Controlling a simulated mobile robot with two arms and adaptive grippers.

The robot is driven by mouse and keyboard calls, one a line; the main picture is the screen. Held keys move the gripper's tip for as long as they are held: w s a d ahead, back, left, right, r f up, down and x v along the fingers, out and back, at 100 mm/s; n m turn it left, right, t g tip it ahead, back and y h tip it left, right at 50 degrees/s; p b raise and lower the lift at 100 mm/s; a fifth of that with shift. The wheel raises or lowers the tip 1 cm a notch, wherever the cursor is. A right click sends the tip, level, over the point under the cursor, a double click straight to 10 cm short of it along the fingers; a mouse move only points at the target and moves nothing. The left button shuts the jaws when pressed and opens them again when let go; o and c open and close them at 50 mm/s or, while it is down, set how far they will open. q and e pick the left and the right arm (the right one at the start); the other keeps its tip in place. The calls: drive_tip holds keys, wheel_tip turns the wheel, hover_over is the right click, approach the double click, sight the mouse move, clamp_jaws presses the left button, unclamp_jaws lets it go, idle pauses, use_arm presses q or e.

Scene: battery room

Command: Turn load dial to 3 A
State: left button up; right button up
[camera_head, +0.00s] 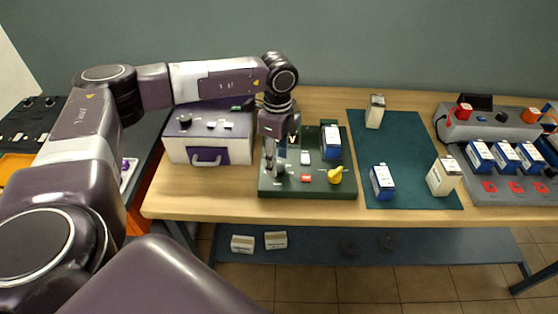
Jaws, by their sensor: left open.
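A green tester panel (312,188) lies on the wooden table. A dark round dial (279,169) is at its left side, mostly hidden by my left gripper; I cannot read its pointer or scale. A yellow knob (336,175) sits at the panel's front right, with a red button (306,178) to its left. My left gripper (273,160) is open, pointing down over the panel's left side by the dark dial. I cannot tell whether its fingers touch the dial. A blue and white battery (331,142) stands at the panel's back right. My right gripper is not in view.
A purple and white case (210,146) stands left of the panel. A dark green mat (406,145) at right holds a blue battery (382,181) and cream batteries (443,176). A grey charger (490,125) with several blue batteries is at far right.

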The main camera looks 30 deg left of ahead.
sight(279, 170)
use_arm(q)
drive_tip(key=shift+w+f, duration=0.15)
drive_tip(key=shift+f, duration=0.45)
drive_tip(key=shift+w+f, duration=0.15)
drive_tip(key=shift+f, duration=0.65)
drive_tip(key=c, duration=1.2)
drive_tip(key=shift+o, duration=0.2)
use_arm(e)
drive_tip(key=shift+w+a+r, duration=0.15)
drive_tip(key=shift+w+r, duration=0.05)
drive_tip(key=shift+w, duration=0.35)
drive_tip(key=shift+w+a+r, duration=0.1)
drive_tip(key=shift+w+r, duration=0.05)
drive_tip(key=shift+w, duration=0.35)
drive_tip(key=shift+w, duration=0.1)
